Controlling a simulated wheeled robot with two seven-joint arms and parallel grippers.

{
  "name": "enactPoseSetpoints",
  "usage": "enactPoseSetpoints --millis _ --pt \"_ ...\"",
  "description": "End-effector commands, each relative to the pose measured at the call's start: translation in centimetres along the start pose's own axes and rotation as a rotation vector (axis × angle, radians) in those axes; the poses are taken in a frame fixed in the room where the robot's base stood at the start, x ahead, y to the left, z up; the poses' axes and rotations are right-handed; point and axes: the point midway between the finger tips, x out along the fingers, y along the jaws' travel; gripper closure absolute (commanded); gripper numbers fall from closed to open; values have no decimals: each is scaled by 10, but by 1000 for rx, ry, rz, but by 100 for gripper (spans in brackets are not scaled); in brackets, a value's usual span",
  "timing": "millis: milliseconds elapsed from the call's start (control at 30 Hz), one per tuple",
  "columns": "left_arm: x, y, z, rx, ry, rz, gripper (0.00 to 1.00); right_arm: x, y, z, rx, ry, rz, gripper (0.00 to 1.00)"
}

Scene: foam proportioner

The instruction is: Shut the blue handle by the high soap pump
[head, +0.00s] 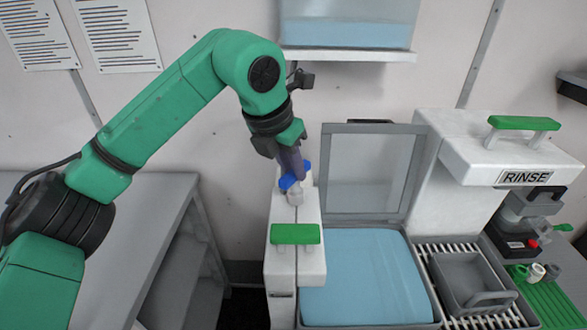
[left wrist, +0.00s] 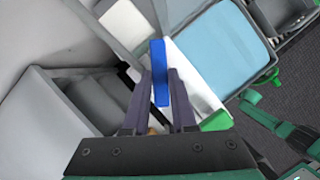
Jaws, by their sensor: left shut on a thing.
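The blue handle (head: 289,183) sits on top of the narrow white unit (head: 283,264) at the left end of the blue-filled basin. My left gripper (head: 291,172) reaches down to it from above, its dark fingers hiding part of it. In the left wrist view the blue handle (left wrist: 160,60) lies between the two fingers of my left gripper (left wrist: 160,78), which is shut on it. No part I can clearly identify as the high soap pump shows. My right gripper is not in view.
A green grip (head: 295,234) is on the white unit's front. The blue basin (head: 368,275) with a raised clear lid (head: 369,172) stands to the right. Beyond are a grey tray (head: 470,283) and the RINSE unit (head: 500,150). A grey bench (head: 140,215) is left.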

Motion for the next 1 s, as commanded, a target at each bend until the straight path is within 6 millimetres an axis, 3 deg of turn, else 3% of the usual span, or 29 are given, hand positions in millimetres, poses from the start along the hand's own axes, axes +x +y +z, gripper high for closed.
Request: enactPoseSetpoints --millis 1000 --pt "-2 9 6 800 -2 -332 100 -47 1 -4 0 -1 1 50"
